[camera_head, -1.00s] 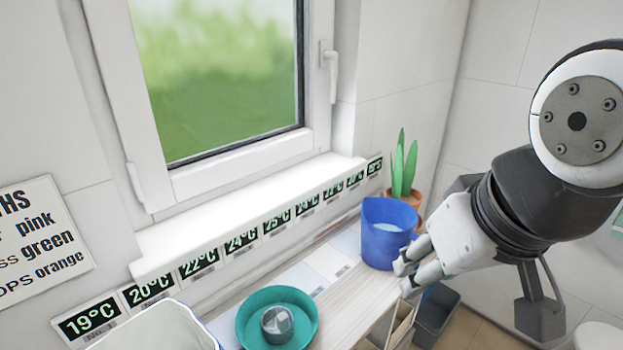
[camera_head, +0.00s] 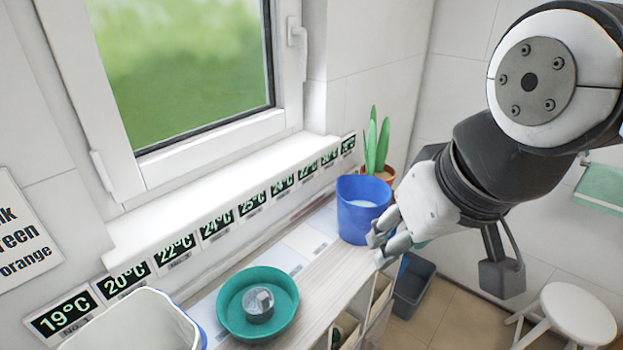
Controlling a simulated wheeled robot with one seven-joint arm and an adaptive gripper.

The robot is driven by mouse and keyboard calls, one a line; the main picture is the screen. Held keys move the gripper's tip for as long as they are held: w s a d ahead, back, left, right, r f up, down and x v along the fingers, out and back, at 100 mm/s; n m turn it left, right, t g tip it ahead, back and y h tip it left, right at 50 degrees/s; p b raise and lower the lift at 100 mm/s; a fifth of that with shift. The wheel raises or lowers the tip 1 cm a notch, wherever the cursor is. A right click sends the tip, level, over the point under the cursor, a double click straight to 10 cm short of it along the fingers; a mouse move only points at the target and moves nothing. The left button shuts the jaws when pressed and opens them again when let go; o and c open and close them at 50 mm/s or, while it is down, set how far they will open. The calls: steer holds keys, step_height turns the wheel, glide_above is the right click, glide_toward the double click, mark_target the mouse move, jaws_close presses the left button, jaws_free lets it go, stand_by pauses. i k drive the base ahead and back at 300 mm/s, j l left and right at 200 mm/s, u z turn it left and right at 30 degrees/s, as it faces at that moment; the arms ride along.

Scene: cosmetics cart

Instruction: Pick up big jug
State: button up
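A blue jug (camera_head: 362,222) stands upright at the far end of the pale counter, with a whitish area showing inside its open top. My gripper (camera_head: 380,248) is at the jug's lower right side, its fingers pointing left. The two fingertips are apart with a gap between them and hold nothing that I can see. The upper fingertip overlaps the jug's edge in the picture; I cannot tell whether it touches. No handle shows on the jug.
A potted plant (camera_head: 377,150) stands right behind the jug. A teal bowl (camera_head: 229,318) with a metallic object inside and a white blue-rimmed container (camera_head: 120,325) stand nearer on the counter. A dark bin (camera_head: 410,288) and a white stool (camera_head: 578,316) are on the floor.

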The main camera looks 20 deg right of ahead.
mark_target(361, 200)
steer(key=u, duration=0.85)
steer(key=k+l+u, duration=0.35)
steer(key=l, duration=0.4)
steer(key=k+l+u, duration=0.4)
steer(key=k+l, duration=0.2)
